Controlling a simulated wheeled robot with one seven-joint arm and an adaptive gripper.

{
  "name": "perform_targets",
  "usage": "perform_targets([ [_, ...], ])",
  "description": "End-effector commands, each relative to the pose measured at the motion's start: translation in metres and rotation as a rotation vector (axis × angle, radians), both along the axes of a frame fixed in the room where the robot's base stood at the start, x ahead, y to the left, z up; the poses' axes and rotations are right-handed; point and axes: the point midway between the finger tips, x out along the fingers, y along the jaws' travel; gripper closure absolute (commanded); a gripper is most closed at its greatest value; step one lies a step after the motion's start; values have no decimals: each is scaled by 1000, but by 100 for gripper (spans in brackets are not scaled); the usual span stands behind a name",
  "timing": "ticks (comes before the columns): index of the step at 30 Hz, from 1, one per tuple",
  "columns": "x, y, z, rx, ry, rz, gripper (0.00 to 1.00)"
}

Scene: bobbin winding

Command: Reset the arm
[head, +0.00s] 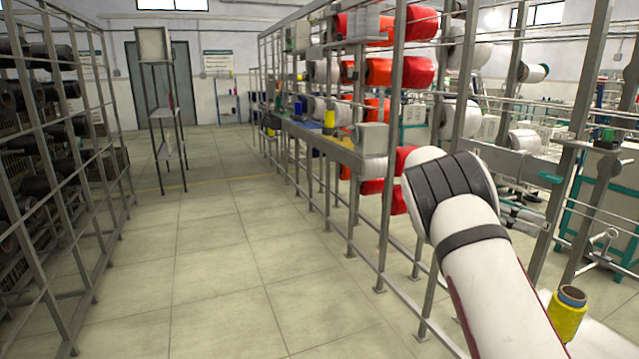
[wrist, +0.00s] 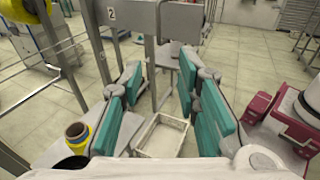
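My gripper (wrist: 160,84) shows in the wrist view with its teal-padded fingers spread apart. Nothing is between the fingers. In the head view my white arm reaches up from the lower right, bent at a dark-banded joint; the gripper itself cannot be made out there. A yellow bobbin (head: 567,315) stands on a white surface (head: 610,338) to the right of my arm. A yellow bobbin also shows in the wrist view (wrist: 78,136), left of the fingers and partly hidden by the left one.
A metal rack (head: 350,240) with red, white and orange spools runs along the right of the aisle. Another rack (head: 75,190) with dark spools stands at left. A white crate (wrist: 143,138) lies below the gripper, near a grey frame (wrist: 180,22).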

Motion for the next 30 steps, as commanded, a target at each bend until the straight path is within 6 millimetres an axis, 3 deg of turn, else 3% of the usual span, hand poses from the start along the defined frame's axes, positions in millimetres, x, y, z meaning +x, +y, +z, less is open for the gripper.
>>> perform_targets([
  [10,-37,-8,22,115,-184,-8,70],
  [16,-78,-2,39,233,-392,-27,70],
  [23,-132,27,52,378,-680,-72,70],
  [30,-189,74,62,511,-976,-150,70],
])
